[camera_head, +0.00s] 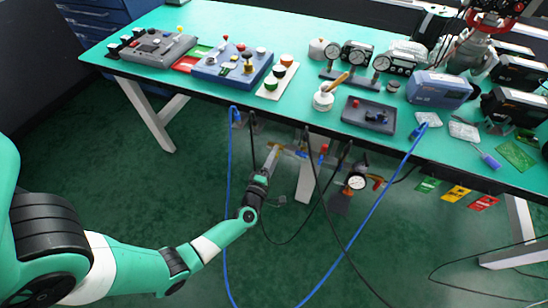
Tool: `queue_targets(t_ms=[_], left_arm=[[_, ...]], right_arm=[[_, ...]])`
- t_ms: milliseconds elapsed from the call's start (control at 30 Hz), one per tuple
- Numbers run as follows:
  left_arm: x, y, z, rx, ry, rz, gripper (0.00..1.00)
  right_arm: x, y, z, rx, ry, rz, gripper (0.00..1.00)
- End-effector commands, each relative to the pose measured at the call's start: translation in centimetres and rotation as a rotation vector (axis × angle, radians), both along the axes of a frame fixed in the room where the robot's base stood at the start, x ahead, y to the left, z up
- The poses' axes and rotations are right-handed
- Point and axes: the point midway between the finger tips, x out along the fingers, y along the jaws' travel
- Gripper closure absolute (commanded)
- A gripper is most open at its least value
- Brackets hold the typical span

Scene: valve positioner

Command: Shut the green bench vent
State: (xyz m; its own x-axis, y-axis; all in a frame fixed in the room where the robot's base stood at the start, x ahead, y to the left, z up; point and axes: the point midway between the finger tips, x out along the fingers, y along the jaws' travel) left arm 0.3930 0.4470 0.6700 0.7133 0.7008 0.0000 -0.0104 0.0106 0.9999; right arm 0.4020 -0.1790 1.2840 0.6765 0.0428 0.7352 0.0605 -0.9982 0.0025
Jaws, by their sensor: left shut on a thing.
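My left gripper (271,160) is under the front edge of the bench, at the left end of a small manifold (290,149). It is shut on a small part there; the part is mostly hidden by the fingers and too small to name. A yellow-orange piece (278,147) shows right by the fingertips. I cannot make out a green vent handle; it may be hidden behind the gripper. My right gripper is not in view.
A red handle (323,151) and a pressure gauge (356,181) sit right of my gripper. Blue hoses (228,180) and black cables hang around my forearm. The green bench top (330,25) above carries control boxes, gauges and tools. Open floor lies below.

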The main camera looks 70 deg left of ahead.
Motion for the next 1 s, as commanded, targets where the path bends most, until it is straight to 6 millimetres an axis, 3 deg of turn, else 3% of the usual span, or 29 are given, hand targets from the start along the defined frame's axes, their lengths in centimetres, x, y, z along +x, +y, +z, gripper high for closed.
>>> queue_targets(t_ms=[133, 167, 300, 667, 1000], left_arm=[[0.0, 0.0, 0.1, -0.001, -0.003, 0.000, 0.93], [0.0, 0.0, 0.1, -0.001, -0.003, 0.000, 0.34], [0.0, 0.0, 0.0, -0.001, -0.002, 0.000, 0.09], [-0.3, -0.3, 0.1, -0.001, 0.001, -0.001, 0.07], [-5.2, -5.3, 0.4, -0.001, 0.003, -0.007, 0.07]], right_arm=[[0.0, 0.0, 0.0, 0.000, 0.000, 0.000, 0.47], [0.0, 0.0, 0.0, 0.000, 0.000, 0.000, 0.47], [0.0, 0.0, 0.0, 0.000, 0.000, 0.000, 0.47], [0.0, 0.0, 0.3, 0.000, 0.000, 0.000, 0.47], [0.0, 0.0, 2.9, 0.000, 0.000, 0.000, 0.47]])
